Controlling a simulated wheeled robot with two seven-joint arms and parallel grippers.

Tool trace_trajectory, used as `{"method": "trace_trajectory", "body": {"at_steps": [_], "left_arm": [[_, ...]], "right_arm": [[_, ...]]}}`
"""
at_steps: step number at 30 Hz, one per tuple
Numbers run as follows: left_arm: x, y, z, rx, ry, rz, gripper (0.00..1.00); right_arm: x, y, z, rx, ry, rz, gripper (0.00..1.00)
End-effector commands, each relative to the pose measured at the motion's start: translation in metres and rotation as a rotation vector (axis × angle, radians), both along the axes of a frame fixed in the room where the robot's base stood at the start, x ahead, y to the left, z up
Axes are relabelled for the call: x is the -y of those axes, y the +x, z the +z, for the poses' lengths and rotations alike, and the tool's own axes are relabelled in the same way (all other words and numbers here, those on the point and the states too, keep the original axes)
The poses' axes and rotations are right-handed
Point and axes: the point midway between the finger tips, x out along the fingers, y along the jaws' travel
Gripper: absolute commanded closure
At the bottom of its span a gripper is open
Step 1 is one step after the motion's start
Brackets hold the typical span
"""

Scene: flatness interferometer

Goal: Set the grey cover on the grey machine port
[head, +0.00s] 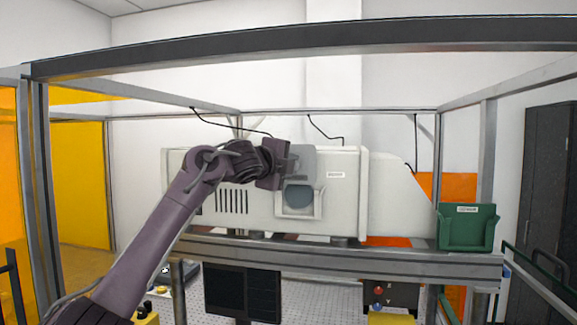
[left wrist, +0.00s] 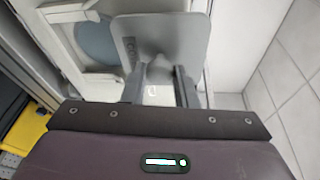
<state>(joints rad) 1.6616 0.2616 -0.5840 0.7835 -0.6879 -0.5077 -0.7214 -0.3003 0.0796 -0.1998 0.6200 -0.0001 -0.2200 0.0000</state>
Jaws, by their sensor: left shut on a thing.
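The grey cover (head: 303,158) is a flat plate in front of the machine's face, at the upper part of the port in the head view. In the left wrist view the cover (left wrist: 182,42) fills the top middle, with a grip piece between my fingers. My left gripper (head: 284,162) is shut on it; its two fingers also show in the left wrist view (left wrist: 159,88). The grey machine port (head: 299,197) has a pale frame around a blue-grey round face. The port (left wrist: 97,42) lies left of the cover in the left wrist view, partly hidden. My right gripper is not in view.
The white machine (head: 345,190) stands on a metal rail (head: 400,258). A green bin (head: 466,228) sits at the rail's right end. A metal frame beam (head: 330,38) crosses overhead. A dark monitor (head: 243,290) is below the rail. Black cables hang above the machine.

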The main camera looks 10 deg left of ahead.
Motion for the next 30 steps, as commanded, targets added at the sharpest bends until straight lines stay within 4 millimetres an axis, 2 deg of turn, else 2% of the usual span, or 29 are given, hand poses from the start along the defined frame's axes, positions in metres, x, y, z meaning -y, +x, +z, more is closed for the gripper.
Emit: {"method": "trace_trajectory", "body": {"at_steps": [21, 30], "left_arm": [[0.003, 0.021, 0.000, 0.002, 0.000, 0.001, 0.94], [0.003, 0.022, -0.001, 0.003, 0.000, 0.000, 0.94]], "right_arm": [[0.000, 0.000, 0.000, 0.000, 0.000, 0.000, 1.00], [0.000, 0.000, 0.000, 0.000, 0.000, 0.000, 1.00]]}}
